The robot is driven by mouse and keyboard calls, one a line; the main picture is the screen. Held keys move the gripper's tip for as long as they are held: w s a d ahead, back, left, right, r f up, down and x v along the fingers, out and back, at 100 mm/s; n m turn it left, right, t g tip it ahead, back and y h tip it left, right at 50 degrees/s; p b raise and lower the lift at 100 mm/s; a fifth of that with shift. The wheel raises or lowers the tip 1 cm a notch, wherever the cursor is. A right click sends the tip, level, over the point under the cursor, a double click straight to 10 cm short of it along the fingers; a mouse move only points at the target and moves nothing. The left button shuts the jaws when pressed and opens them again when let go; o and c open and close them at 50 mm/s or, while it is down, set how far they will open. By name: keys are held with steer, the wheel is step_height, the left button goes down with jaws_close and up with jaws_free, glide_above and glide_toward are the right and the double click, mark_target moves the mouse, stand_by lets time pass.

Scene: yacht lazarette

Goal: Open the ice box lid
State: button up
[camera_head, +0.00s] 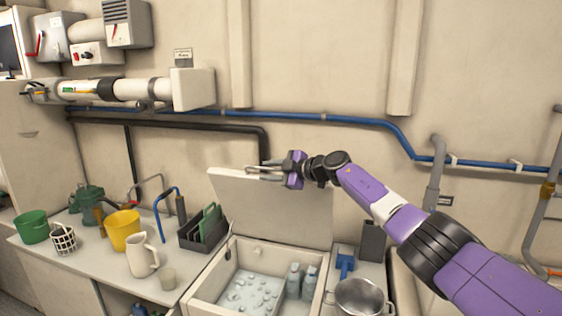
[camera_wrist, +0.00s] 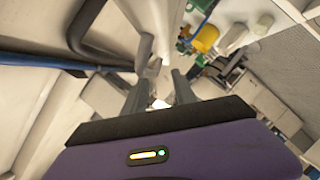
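The ice box (camera_head: 208,289) is set in the counter at the lower middle of the head view. Its pale lid (camera_head: 285,212) stands raised, leaning back toward the wall, and the inside is exposed. Ice (camera_head: 250,290) and bottles (camera_head: 300,281) lie within. My gripper (camera_head: 262,172) is at the upper edge of the lid, pointing left. Its two fingers are apart, also in the wrist view (camera_wrist: 160,92), with no object clearly between them. I cannot tell whether a finger touches the lid.
A yellow bucket (camera_head: 122,231), a white pitcher (camera_head: 141,256) and a dark rack (camera_head: 203,229) stand left of the box. A steel pot (camera_head: 360,298) and a blue scoop (camera_head: 345,263) are on its right. Blue (camera_head: 330,117) and black pipes (camera_head: 190,124) run along the wall behind.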

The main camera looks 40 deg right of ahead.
steer(key=shift+p+v, duration=0.4)
steer(key=shift+v, duration=2)
steer(key=shift+d+f, duration=0.1)
